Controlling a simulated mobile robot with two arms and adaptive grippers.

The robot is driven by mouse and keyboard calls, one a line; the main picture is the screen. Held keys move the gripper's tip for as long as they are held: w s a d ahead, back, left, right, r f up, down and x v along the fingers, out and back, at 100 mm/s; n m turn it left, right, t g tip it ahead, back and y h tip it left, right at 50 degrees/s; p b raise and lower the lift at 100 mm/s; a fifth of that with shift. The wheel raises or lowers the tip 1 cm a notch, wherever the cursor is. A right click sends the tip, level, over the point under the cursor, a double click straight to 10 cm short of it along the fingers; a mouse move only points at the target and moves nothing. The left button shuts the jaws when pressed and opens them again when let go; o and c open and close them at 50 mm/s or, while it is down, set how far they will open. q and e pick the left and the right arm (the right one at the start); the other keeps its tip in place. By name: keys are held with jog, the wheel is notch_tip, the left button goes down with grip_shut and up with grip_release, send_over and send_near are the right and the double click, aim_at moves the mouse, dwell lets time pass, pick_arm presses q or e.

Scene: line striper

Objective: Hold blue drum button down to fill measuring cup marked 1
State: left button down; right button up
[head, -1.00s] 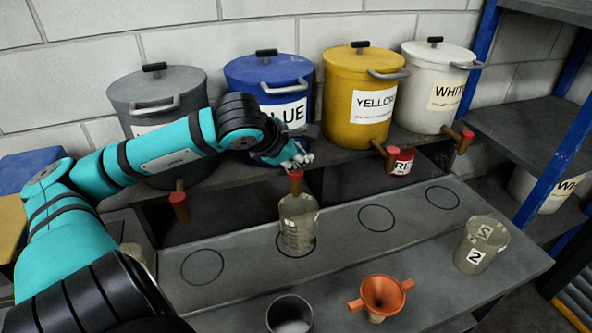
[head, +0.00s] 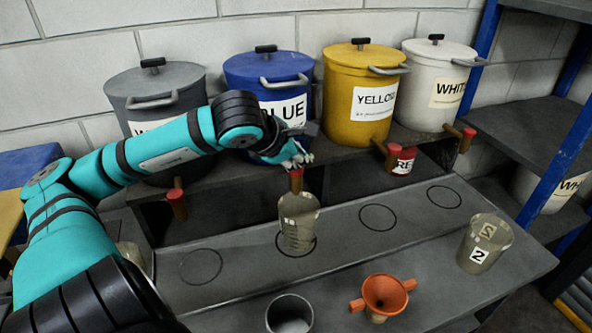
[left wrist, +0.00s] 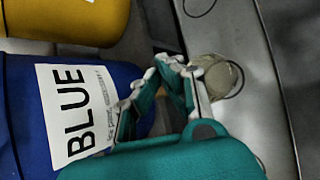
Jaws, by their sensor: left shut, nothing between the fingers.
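The blue drum (head: 268,75) stands on the shelf, its BLUE label also large in the left wrist view (left wrist: 75,110). Its spout ends in a red button (head: 296,173). My left gripper (head: 298,160) is shut and empty, its fingertips right at the top of that button; I cannot tell contact for sure. A clear measuring cup (head: 299,225) stands upright in a ring under the spout; its mark is too small to read, and its fill level is unclear. In the left wrist view the fingertips (left wrist: 172,62) hide the button, with the cup (left wrist: 222,75) just beyond. My right gripper is not in view.
Grey (head: 155,95), yellow (head: 362,95) and white (head: 436,85) drums flank the blue one. A cup marked 2 (head: 483,243), an orange funnel (head: 386,294) and a grey cup (head: 290,314) stand nearer. Several marked rings on the bench are empty.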

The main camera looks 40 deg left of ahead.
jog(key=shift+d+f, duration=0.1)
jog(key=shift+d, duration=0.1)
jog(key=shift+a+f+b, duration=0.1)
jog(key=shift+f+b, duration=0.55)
jog(key=shift+b, duration=0.1)
dwell(7.0)
